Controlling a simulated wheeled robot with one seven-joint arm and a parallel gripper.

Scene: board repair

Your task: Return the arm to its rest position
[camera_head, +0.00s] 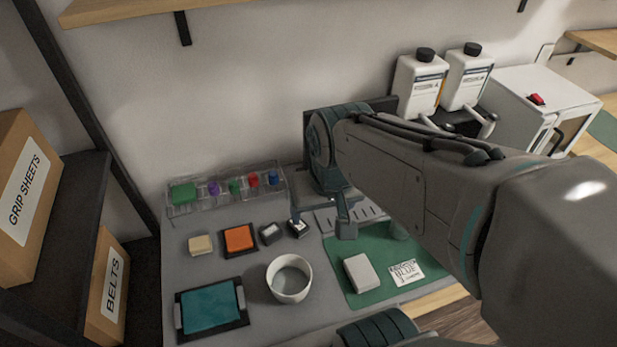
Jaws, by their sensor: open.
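My arm (400,175) reaches in from the right edge across the picture. At its far end my gripper (321,221) points down over the back of the grey work surface (225,255). Its two fingers are spread apart and I see nothing held between them. The arm hides part of the surface and the wall behind it. The height of the fingertips above the surface is hard to tell.
Near the gripper are small dark-and-white blocks (270,234), an orange block (239,239), a white cup (289,278) and a teal-screened device (211,308). A green mat (370,295) holds a pale block (361,272) and a printed card (406,273). A clear rack (227,190) and white bottles (420,85) stand behind.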

